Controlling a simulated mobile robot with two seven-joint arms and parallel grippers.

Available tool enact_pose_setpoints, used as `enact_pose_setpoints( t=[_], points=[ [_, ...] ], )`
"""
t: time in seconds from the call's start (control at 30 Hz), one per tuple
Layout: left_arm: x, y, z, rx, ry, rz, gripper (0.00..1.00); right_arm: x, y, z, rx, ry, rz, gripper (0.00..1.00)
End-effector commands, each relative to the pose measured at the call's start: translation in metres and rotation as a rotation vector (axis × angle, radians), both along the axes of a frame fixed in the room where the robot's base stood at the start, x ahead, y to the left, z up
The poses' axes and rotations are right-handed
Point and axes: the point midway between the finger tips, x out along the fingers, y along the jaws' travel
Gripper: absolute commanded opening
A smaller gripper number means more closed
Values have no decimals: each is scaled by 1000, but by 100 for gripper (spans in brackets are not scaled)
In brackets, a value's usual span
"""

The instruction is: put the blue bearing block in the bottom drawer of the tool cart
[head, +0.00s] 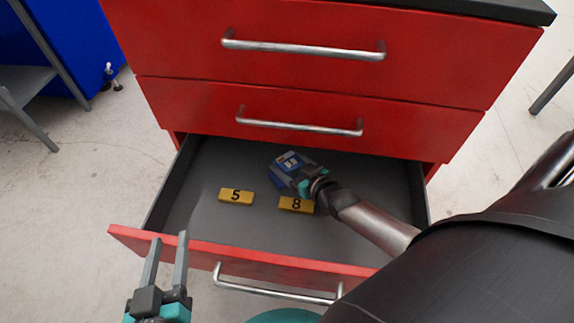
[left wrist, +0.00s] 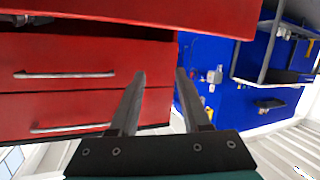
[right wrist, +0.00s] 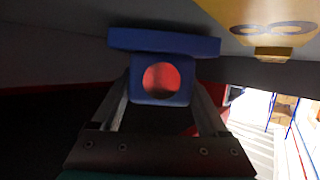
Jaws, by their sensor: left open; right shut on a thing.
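The blue bearing block (right wrist: 190,43) is between the fingers of my right gripper (right wrist: 163,105) in the right wrist view, its round hole facing the camera. In the head view my right gripper (head: 300,180) reaches down inside the open bottom drawer (head: 225,170) of the red tool cart (head: 310,90), and a bit of blue (head: 279,178) shows beside it. I cannot tell whether the block touches the drawer floor. My left gripper (head: 167,262) is open and empty in front of the drawer's front panel; it also shows in the left wrist view (left wrist: 158,78).
Yellow tags marked 5 (head: 236,196) and 8 (head: 296,205) are in the drawer. The drawers above (head: 310,120) are shut and overhang its back. A blue cabinet (head: 85,40) and grey stand (head: 25,85) are at the left.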

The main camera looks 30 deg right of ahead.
Motion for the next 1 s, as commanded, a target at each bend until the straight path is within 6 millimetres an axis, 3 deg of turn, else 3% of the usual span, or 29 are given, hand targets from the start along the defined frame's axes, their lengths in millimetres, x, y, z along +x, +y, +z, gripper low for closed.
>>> enact_pose_setpoints(
  t=[0.3,0.73,0.77,0.93,1.0],
  points=[
    [-7,-8,9,-81,-120,6,47,9,1,-5,0,-9,-1,0],
    [-7,-8,11,-89,-132,8,47,10,0,-7,0,-8,-1,0],
    [-7,-8,12,-90,-134,7,47,8,1,-10,0,-1,-1,78],
    [-7,-8,12,-90,-135,8,47,8,0,-10,0,-1,0,98],
    [-7,-8,12,-90,-135,7,47,8,0,-10,0,-1,0,100]
  ],
)
